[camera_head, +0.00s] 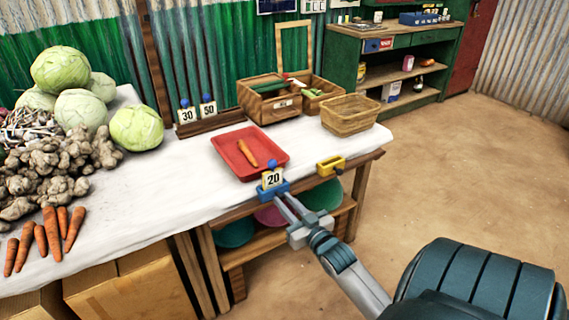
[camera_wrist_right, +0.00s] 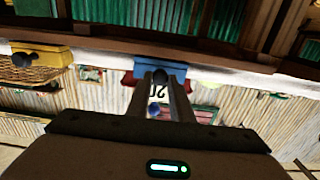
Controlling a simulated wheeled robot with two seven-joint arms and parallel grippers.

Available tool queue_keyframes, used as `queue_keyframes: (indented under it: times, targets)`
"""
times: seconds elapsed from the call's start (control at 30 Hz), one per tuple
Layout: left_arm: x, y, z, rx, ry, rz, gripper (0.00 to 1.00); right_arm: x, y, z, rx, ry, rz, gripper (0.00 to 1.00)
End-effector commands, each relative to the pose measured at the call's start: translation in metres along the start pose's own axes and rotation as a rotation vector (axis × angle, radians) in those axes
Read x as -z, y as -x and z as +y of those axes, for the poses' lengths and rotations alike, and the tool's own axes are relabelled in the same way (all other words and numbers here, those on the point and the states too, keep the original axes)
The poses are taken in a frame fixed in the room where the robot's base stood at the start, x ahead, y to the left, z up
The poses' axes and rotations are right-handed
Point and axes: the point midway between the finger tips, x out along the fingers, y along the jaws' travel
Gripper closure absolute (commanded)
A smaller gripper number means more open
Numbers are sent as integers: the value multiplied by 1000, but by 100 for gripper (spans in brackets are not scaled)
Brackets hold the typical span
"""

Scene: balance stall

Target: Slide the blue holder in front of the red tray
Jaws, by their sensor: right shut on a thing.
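The blue holder (camera_head: 272,190) carries a white card reading 20 and a blue knob. It stands at the table's front edge, just in front of the red tray (camera_head: 245,172). The tray lies flat on the white tabletop with one carrot (camera_head: 247,153) in it. My right gripper (camera_head: 281,197) reaches in from the lower right and is shut on the blue holder. In the right wrist view the blue holder (camera_wrist_right: 174,69) shows between the two fingers, its card partly hidden by them. My left gripper is not in view.
A yellow holder (camera_head: 331,166) stands at the table's front edge, right of the blue one. A wicker basket (camera_head: 350,114) and a wooden box (camera_head: 268,104) stand behind. Holders with cards 30 and 50 sit on a wooden rack (camera_head: 211,124). Carrots, ginger and cabbages fill the left side.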

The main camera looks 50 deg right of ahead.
Motion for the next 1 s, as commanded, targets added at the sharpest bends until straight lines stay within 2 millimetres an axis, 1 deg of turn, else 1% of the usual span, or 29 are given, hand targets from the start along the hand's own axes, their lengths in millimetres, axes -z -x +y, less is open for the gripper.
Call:
queue_keyframes:
  times: [0.07,0.1,0.13,0.17,0.47,0.67,0.87,1.0]
  targets:
    - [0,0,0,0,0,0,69,0,0,0,-1,0,1,100]
    - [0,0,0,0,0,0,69,0,0,0,-1,0,1,73]
    - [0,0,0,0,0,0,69,0,0,0,0,1,1,66]
    - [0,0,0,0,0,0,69,0,0,0,0,1,1,62]
    - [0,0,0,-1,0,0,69,0,0,0,0,0,0,62]
    - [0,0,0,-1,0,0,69,-1,8,0,0,0,-1,62]
    - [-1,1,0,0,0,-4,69,-1,31,0,0,0,-2,62]
    - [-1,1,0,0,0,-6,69,-1,55,0,-1,0,-3,62]
